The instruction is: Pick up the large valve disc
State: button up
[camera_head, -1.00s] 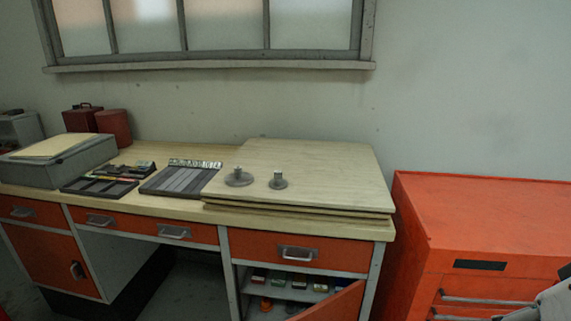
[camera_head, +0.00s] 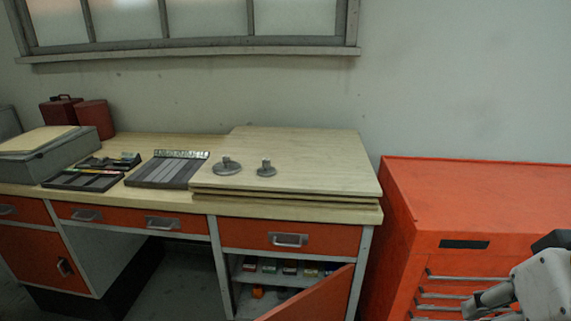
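Two grey valve discs, each with a short stem standing up, sit on the stacked boards at the right of the workbench. The large valve disc (camera_head: 227,168) is the left one and lies near the boards' left edge. The small valve disc (camera_head: 266,169) stands just to its right, apart from it. Part of my arm shows at the lower right, in front of the red cabinet, well away from the discs. The fingertips of my gripper cannot be made out, so its opening is not shown.
The stacked boards (camera_head: 310,160) are mostly bare behind and right of the discs. Dark trays (camera_head: 168,170) lie to the left. A red drawer cabinet (camera_head: 480,190) stands at the right. An orange cupboard door (camera_head: 315,300) hangs open below the bench.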

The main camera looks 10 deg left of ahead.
aim_at(227, 167)
jog(key=k+j, duration=0.1)
jog(key=j, duration=0.85)
jog(key=j+z, duration=0.1)
jog(key=j, duration=0.85)
jog(key=i+j, duration=0.15)
jog(key=j, duration=0.25)
jog(key=i+j, duration=0.15)
jog(key=j, duration=0.25)
jog(key=i+j+z, duration=0.1)
jog(key=j, duration=0.25)
jog(key=i+j, duration=0.15)
jog(key=i, duration=0.5)
jog(key=i+j+z, duration=0.1)
jog(key=i, duration=0.55)
